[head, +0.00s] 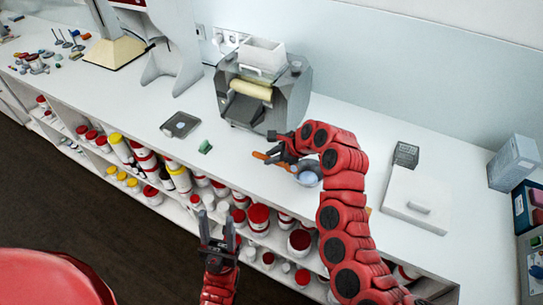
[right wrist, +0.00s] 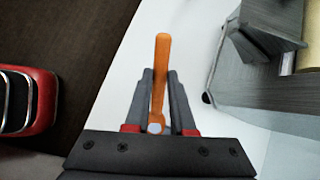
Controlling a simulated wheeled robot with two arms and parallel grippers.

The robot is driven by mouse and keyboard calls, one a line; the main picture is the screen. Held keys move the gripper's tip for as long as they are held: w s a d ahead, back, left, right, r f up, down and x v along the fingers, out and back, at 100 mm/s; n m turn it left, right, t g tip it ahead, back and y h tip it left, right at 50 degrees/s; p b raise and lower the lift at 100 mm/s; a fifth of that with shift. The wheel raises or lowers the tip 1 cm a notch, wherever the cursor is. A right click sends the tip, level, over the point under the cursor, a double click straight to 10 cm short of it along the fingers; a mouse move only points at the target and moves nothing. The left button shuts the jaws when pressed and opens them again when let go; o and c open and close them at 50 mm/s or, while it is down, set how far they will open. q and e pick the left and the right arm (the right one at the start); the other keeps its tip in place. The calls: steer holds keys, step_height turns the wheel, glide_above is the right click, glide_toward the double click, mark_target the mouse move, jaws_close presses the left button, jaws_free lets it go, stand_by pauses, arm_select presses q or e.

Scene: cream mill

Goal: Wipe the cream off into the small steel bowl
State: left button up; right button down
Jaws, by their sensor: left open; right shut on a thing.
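The small steel bowl (head: 309,179) stands on the white counter, partly hidden by my right arm. My right gripper (head: 283,155) is shut on a tool with an orange handle (head: 262,156), just left of and above the bowl. In the right wrist view the orange handle (right wrist: 161,80) stands between the two dark fingers (right wrist: 159,105). The tool's working end is hidden, and I cannot make out any cream on it. I cannot tell whether the tool touches the bowl. My left gripper (head: 219,240) is open and empty, in front of the shelves below the counter.
The grey mill (head: 293,98) with its cream-coloured roller stands behind the bowl. A green block (head: 205,147) and a grey square tray (head: 181,125) lie to the left. A white flat box (head: 415,198) and a small grey rack (head: 406,154) are on the right. Jars fill the shelves below.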

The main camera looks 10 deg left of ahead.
steer(key=shift+a, duration=0.1)
stand_by(0.3)
steer(key=shift+a+p, duration=0.2)
steer(key=shift+p, duration=0.25)
stand_by(0.3)
steer(key=shift+r+p, duration=2.2)
steer(key=shift+r, duration=0.85)
steer(key=shift+s+f, duration=0.1)
